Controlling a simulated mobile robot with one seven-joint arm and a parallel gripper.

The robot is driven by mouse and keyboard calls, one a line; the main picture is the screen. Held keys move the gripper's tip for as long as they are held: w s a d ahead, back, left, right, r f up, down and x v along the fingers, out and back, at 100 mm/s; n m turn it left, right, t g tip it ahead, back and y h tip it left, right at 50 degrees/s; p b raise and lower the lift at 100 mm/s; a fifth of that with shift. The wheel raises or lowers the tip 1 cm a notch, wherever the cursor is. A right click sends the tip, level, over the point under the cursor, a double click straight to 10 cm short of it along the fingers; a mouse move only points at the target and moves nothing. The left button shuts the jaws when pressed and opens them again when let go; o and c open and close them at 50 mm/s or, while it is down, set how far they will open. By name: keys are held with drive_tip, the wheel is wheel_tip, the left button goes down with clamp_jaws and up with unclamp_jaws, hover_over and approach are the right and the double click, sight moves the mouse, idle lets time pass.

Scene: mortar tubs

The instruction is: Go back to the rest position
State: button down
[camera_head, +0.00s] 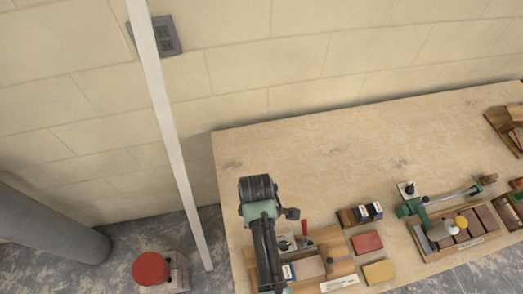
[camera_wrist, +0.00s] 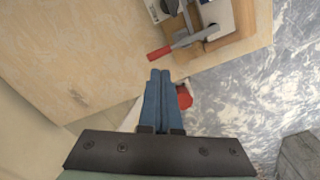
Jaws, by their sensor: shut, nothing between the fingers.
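My gripper (camera_wrist: 158,76) shows in the wrist view as two blue fingers pressed together, with nothing between them. The fingertips point toward the table edge, near a red-handled clamp (camera_wrist: 172,47) but apart from it in the picture. In the head view my arm rises over the front left part of the wooden table (camera_head: 300,160). I cannot make out the fingertips there.
Wooden fixtures with a red block (camera_head: 367,242), a yellow block (camera_head: 378,272) and a green clamp device (camera_head: 410,206) line the table's front. The table's back is clear. A red-topped post (camera_head: 151,269) stands left on the floor; a grey column (camera_head: 50,225) stands farther left.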

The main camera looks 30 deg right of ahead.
drive_tip(key=shift+r+p, duration=0.45)
drive_tip(key=shift+r, duration=0.35)
